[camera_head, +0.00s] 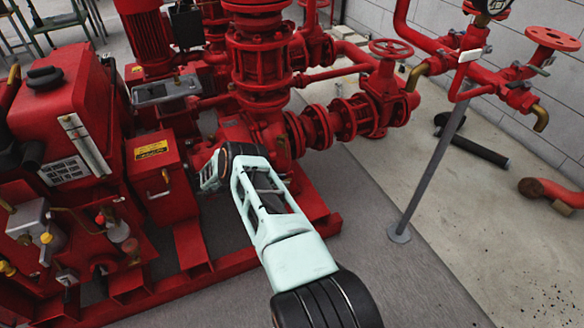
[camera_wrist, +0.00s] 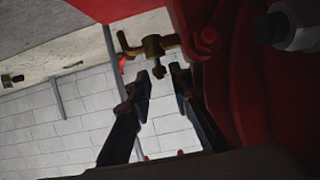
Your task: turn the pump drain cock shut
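The pump drain cock (camera_wrist: 150,46) shows in the wrist view as a small brass fitting against the red pump body (camera_wrist: 225,75). It has a crosswise bar at its left end and a short stub pointing down. My gripper (camera_wrist: 168,74) is open in the wrist view, with its two dark fingers pointing up at the cock. The fingertips are close to the brass stub and a gap shows between them. I cannot tell whether they touch it. In the head view, my arm covers the cock and the gripper fingers, low beside the red pump (camera_head: 265,140).
A red base frame (camera_head: 190,245) runs under the pumpset. A red box with a yellow label (camera_head: 160,180) stands left of my arm. A grey post (camera_head: 430,170) stands on the right. The floor (camera_head: 370,255) between the frame and the post is clear.

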